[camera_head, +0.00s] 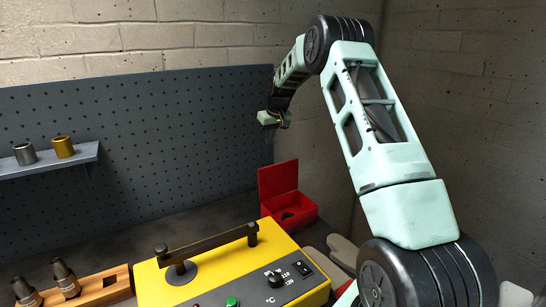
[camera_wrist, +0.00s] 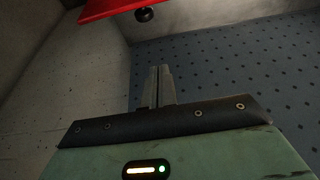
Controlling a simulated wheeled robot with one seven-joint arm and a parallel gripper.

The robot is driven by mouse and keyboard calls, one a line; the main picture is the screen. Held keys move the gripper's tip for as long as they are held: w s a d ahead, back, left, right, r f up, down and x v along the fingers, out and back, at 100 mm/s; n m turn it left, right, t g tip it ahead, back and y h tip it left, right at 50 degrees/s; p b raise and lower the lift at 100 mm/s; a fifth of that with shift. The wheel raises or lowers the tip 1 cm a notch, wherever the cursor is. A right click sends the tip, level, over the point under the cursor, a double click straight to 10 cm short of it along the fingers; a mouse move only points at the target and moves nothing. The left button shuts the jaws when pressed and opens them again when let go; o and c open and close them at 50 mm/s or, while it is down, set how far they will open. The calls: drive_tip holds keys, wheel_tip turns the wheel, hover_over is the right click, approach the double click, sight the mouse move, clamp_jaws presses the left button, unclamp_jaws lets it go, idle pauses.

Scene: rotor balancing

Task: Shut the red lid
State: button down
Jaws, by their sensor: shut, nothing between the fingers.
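The red lid (camera_head: 279,178) stands raised at the back of a small red box (camera_head: 292,212) on the bench, so the box is open. A dark round shape shows inside the box. In the wrist view, part of the red lid (camera_wrist: 112,8) with a dark knob (camera_wrist: 145,14) shows at the top edge. My gripper (camera_head: 268,137) is above the box in the head view, near the pegboard, apart from the lid. In the wrist view its fingers (camera_wrist: 161,72) are together, with nothing between them.
A yellow machine (camera_head: 238,270) with a dark handle (camera_head: 210,245) stands in front of the box. A wooden block (camera_head: 103,288) with dark fittings is at lower left. A shelf (camera_head: 50,160) with two metal cups hangs on the pegboard (camera_head: 150,130). A brick wall is at right.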

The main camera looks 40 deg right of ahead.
drive_tip(key=d, duration=0.1)
drive_tip(key=p, duration=0.7)
hover_over(277, 178)
drive_tip(key=w+d, duration=0.2)
drive_tip(key=w, duration=0.2)
wheel_tip(277, 178, down, 9)
drive_tip(key=shift+f, duration=0.2)
drive_tip(key=shift+f+b, duration=0.1)
drive_tip(key=shift+b, duration=0.6)
